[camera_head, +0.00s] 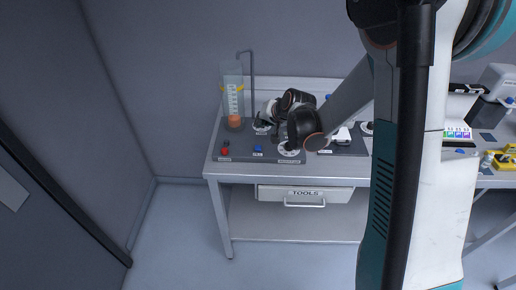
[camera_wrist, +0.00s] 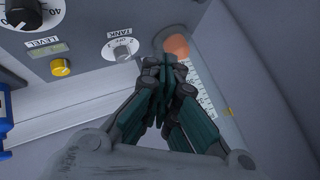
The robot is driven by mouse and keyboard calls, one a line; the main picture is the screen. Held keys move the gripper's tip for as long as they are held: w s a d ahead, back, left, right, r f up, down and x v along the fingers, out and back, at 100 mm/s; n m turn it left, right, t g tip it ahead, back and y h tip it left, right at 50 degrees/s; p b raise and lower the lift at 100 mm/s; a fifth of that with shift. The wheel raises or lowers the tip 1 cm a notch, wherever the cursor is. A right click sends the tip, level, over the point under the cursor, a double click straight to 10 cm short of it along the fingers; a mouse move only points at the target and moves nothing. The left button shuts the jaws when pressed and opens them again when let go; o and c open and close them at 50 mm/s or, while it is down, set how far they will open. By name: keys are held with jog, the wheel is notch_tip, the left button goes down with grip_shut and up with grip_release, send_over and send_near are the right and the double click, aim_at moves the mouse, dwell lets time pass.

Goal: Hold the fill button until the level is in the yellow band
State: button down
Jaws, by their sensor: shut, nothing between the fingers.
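A clear upright hopper (camera_head: 233,75) stands at the back left of the grey panel, with a white scale and yellow side markers. Orange salt (camera_head: 235,121) lies only near its bottom, well below the markers. The salt (camera_wrist: 177,47), scale (camera_wrist: 200,85) and a yellow marker (camera_wrist: 228,111) also show in the wrist view. A red button (camera_head: 224,151) and a blue button (camera_head: 258,149) sit along the panel's front; their labels are too small to read, so I cannot tell which is the fill button. My gripper (camera_wrist: 165,62) is shut and empty, beside the hopper's base in view.
The wrist view shows a yellow button (camera_wrist: 60,67) under a LEVEL display (camera_wrist: 47,48), a TANK selector (camera_wrist: 121,50) and a numbered dial (camera_wrist: 22,12). A grey pipe (camera_head: 252,80) rises beside the hopper. A TOOLS drawer (camera_head: 305,201) is under the tabletop. My arm hides part of the bench.

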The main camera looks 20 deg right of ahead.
aim_at(260, 147)
jog(key=shift+f+b, duration=2.85)
jog(key=shift+f, duration=1.3)
jog(key=shift+f, duration=0.15)
jog(key=shift+f+b, duration=0.3)
jog(key=shift+b, duration=0.2)
jog(key=shift+f+b, duration=0.45)
dwell(2.7)
